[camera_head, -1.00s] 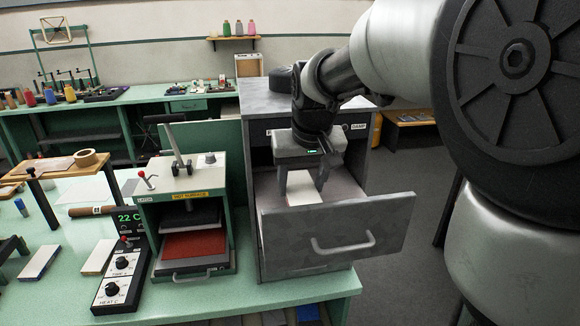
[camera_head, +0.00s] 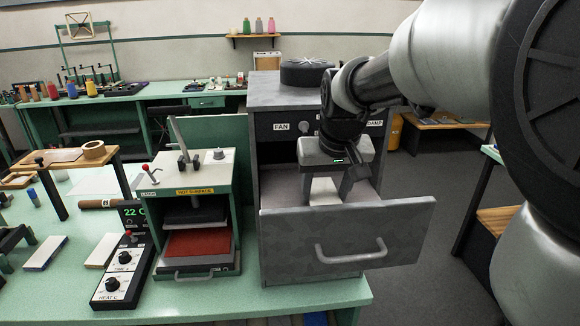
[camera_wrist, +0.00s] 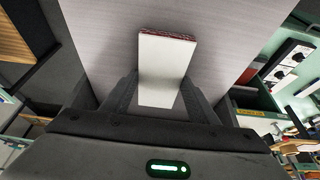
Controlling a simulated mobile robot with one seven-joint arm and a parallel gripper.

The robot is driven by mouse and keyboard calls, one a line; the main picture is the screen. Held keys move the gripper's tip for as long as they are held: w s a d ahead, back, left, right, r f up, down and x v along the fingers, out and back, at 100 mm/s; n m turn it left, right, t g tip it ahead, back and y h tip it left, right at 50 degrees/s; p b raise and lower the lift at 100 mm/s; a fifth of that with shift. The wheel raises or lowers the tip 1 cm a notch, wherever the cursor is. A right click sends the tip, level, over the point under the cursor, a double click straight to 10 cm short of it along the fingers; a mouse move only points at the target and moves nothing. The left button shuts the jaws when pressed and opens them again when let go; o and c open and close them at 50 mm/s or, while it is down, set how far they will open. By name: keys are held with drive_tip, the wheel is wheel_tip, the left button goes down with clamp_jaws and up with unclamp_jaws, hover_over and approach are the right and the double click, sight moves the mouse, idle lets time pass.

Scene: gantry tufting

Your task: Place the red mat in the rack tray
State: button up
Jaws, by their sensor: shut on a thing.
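The red mat (camera_wrist: 163,65) is a small slab, white on its upper face with a red edge at its far end in the wrist view. My gripper (camera_wrist: 158,92) is shut on its sides. In the head view the white face of the mat (camera_head: 323,190) shows between the fingers of my gripper (camera_head: 322,198). The rack tray (camera_head: 350,240) is a grey drawer with a handle, pulled out of the grey cabinet. My gripper and the mat are over the drawer, behind its front panel. The panel hides the fingertips, and I cannot tell whether the mat touches the drawer floor.
A green heat press (camera_head: 192,188) labelled hot surface, with a red pad inside, stands just left of the cabinet (camera_head: 275,140). A control box (camera_head: 124,270) and two other white-topped slabs lie farther left on the table. Floor is open right of the drawer.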

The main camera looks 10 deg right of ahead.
drive_tip(key=shift+f, duration=0.15)
drive_tip(key=o, duration=1)
drive_tip(key=shift+o, duration=0.2)
drive_tip(key=shift+s+r, duration=0.1)
drive_tip(key=shift+r, duration=0.55)
drive_tip(key=v, duration=1.1)
